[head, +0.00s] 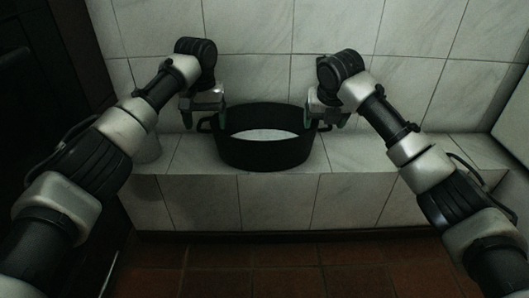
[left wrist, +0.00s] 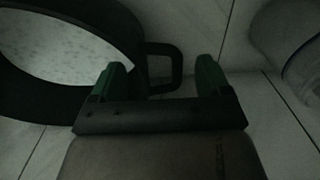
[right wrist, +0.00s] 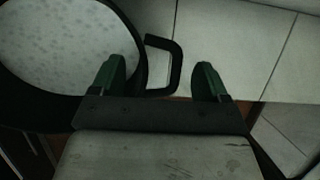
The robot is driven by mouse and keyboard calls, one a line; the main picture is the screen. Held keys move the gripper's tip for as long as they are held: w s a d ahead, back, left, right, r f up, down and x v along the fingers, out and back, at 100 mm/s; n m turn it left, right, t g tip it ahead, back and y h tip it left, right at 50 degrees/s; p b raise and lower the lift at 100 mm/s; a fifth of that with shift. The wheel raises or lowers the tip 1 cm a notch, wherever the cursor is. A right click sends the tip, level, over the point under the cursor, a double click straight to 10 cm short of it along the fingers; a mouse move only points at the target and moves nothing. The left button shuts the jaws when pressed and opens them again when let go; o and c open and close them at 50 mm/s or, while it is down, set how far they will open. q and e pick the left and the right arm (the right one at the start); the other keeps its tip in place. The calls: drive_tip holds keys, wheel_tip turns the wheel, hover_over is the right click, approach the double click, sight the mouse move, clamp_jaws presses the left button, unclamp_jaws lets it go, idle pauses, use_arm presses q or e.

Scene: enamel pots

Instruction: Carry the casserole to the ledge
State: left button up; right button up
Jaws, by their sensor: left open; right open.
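The black casserole (head: 265,153) with a pale inside stands on the tiled ledge (head: 345,158), in the middle of the head view. My left gripper (head: 207,116) is open at its left handle; in the left wrist view that handle (left wrist: 178,66) shows between and just beyond the two green fingertips (left wrist: 160,78). My right gripper (head: 322,116) is open at the right handle; in the right wrist view that handle (right wrist: 178,68) lies between the fingertips (right wrist: 160,76). Neither gripper is closed on a handle. Whether the fingers touch the handles I cannot tell.
A pale round vessel (head: 147,150) stands on the ledge left of the casserole, partly behind my left arm; it also shows in the left wrist view (left wrist: 290,50). A tiled wall (head: 270,50) rises behind. The ledge right of the casserole is clear. Red-brown floor tiles (head: 250,275) lie below.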

drive_tip(key=shift+r, duration=0.1)
use_arm(q)
wheel_tip(320, 180, up, 11)
drive_tip(key=shift+f, duration=0.2)
use_arm(e)
drive_tip(key=v, duration=1.2)
drive_tip(key=shift+s, duration=0.1)
